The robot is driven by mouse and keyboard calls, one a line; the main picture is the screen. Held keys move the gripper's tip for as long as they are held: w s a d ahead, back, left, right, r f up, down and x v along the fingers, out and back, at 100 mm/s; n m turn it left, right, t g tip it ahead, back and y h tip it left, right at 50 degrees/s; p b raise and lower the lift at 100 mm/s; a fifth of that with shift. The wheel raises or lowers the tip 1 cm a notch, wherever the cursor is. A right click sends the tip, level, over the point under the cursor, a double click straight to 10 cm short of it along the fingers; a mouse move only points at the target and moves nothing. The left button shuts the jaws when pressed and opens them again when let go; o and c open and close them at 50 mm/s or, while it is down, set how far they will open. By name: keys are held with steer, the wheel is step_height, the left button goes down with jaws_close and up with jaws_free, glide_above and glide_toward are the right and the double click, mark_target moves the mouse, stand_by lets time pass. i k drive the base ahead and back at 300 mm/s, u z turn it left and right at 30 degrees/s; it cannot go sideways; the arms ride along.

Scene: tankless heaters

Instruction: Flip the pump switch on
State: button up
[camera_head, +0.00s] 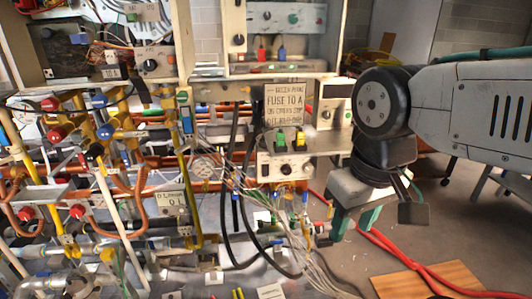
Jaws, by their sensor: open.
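A sign (285,103) with the word "PUMP" stands just behind the switches. I cannot tell for certain which switch is the pump switch, nor its position. My gripper (378,213) hangs pointing down to the right of the control box, lower than the switches and apart from them. It is open, with nothing seen between its fingers.
Copper pipes, valves and red and blue knobs (104,131) crowd the left side. Black hoses (232,190) and loose thin wires run below the control box. Red hoses (405,255) and a wooden board (430,282) lie on the floor at lower right. Open floor shows beneath my arm.

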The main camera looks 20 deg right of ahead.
mark_target(265, 167)
steer(key=k, duration=0.65)
steer(key=u, duration=0.55)
steer(key=i, duration=1.2)
steer(key=z, duration=0.45)
